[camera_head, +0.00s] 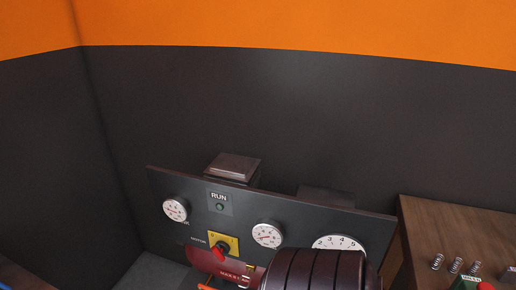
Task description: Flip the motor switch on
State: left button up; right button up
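The word MOTOR is printed just left of the plate. The knob's setting is too small to tell. Above it, a small round lamp (219,207) sits under the label RUN and looks dark green, not bright. Neither of my grippers shows in the head view.
White round gauges (175,210) sit on the panel. A dark ribbed cylinder (315,270) and a red body (205,258) stand in front of its lower part. A wooden top (465,225) with several small metal springs (456,264) is at right.

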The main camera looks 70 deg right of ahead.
aim_at(221, 247)
jog(key=z, duration=1.8)
